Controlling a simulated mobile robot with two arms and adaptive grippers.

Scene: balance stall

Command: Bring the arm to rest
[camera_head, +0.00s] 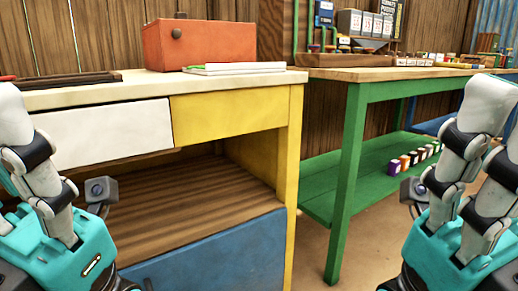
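My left arm shows at the left edge, with pale links and black joints above a teal section. My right arm shows in the same way at the right edge. Both arms are bent and close to my body, in front of the furniture. A small dark block with a round face sticks out beside each arm. Neither arm visibly touches the white-topped desk (130,92) or the green table (346,160).
A red box (200,43) and a thin white and green stack (233,69) lie on the desk. A blue panel (212,257) closes its lower part. Several small containers (413,157) line the green table's lower shelf. Bare floor shows between desk and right arm.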

